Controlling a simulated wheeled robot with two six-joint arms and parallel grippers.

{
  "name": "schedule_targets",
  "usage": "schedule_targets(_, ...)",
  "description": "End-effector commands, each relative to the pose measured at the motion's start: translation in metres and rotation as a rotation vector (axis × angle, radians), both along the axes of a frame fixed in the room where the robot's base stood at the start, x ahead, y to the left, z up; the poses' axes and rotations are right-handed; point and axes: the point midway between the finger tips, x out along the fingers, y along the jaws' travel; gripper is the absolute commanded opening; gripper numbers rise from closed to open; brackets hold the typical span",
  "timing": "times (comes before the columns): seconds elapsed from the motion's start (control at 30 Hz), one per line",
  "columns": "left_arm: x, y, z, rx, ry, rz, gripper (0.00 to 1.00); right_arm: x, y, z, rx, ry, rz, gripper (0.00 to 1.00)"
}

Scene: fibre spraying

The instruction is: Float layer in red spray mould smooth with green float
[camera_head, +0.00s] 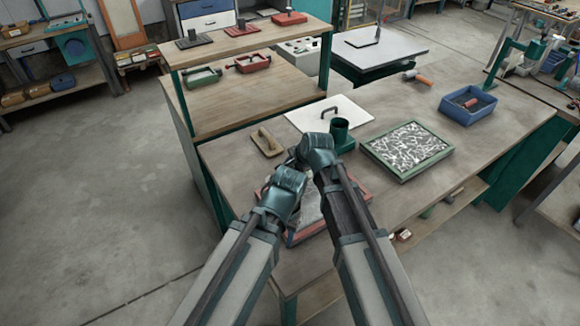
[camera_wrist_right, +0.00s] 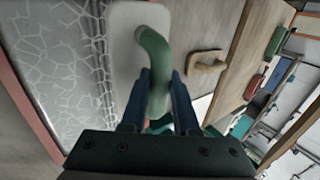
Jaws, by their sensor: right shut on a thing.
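The red mould (camera_head: 361,194) lies on the near part of the bench, mostly hidden under my arms. In the right wrist view its red rim (camera_wrist_right: 35,105) runs beside a grey layer (camera_wrist_right: 60,60) with a pale web-like pattern. My right gripper (camera_wrist_right: 158,88) is shut on the curved handle of the green float (camera_wrist_right: 155,55), whose pale plate lies over or beside the layer's edge. I cannot tell if the plate touches it. In the head view, my right gripper (camera_head: 312,158) is over the mould's far side. My left gripper (camera_head: 284,187) is close beside it, fingers hidden.
A blue bin (camera_head: 467,107) is farther right. A raised shelf (camera_head: 240,85) stands at back left.

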Motion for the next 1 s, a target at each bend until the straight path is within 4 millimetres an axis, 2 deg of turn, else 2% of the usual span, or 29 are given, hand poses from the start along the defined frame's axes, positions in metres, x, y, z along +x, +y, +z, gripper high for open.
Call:
schedule_targets(0.6, 0.000, 0.000, -0.064, 0.000, 0.000, 0.001, 0.50, 0.000, 0.000, -0.064, 0.000, 0.000, 0.000, 0.00)
schedule_targets(0.77, 0.000, 0.000, -0.072, 0.000, 0.000, 0.001, 0.50, 0.000, 0.000, -0.072, 0.000, 0.000, 0.000, 0.00)
schedule_targets(1.0, 0.000, 0.000, -0.071, 0.000, 0.000, 0.001, 0.50, 0.000, 0.000, -0.071, 0.000, 0.000, 0.000, 0.00)
